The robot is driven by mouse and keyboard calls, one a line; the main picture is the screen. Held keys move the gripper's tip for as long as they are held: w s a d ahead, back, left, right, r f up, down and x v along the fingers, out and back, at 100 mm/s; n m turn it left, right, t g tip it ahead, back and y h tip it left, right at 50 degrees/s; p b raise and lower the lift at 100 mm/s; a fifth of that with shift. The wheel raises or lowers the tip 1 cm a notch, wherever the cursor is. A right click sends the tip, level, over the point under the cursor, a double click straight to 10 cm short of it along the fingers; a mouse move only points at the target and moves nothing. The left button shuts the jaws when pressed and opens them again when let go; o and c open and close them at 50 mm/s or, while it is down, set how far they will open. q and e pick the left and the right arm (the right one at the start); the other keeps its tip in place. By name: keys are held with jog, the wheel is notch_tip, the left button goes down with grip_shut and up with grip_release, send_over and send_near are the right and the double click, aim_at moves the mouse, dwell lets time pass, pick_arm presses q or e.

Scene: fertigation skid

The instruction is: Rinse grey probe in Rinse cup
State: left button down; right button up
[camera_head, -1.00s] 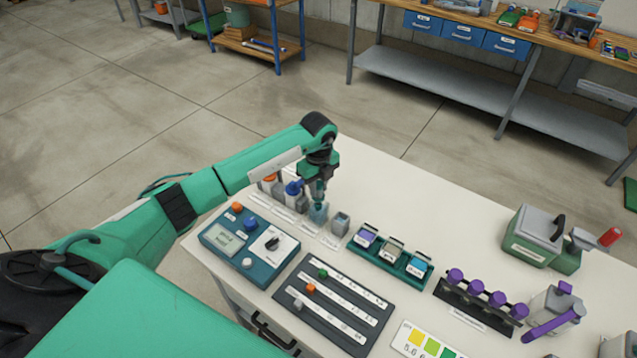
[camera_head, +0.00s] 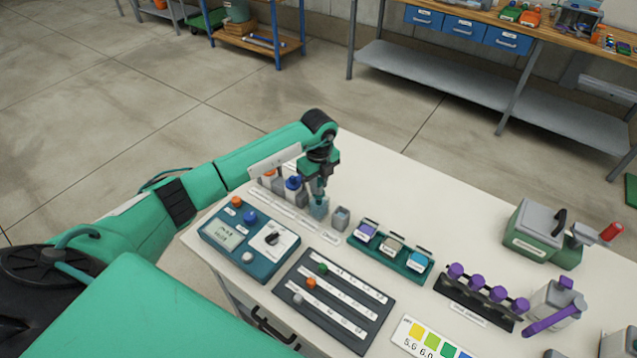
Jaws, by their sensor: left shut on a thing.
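My left gripper (camera_head: 318,186) points down over a small translucent blue cup (camera_head: 318,209), which appears to be the Rinse cup. It is shut on the grey probe, which is mostly hidden by the fingers and the cup. I cannot tell how deep the probe's tip is in the cup. A small grey cup (camera_head: 341,219) stands just right of the blue one. An orange-topped probe (camera_head: 269,174) and a blue-topped probe (camera_head: 293,184) stand in holders to the left. My right gripper is not in view.
A teal control box (camera_head: 222,235) with buttons and a knob lies in front of the cups. The table's back middle is clear.

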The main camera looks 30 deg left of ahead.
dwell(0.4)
pick_arm(q)
jog(key=shift+f+b, duration=0.6)
jog(key=shift+f, duration=0.1)
jog(key=shift+r, duration=0.15)
jog(key=shift+r+p, duration=0.6)
jog(key=shift+r, duration=0.1)
jog(key=shift+f, duration=0.1)
jog(key=shift+f+b, duration=0.5)
jog(key=shift+f, duration=0.25)
jog(key=shift+r, duration=0.1)
jog(key=shift+r+p, duration=0.55)
jog(key=shift+r, duration=0.2)
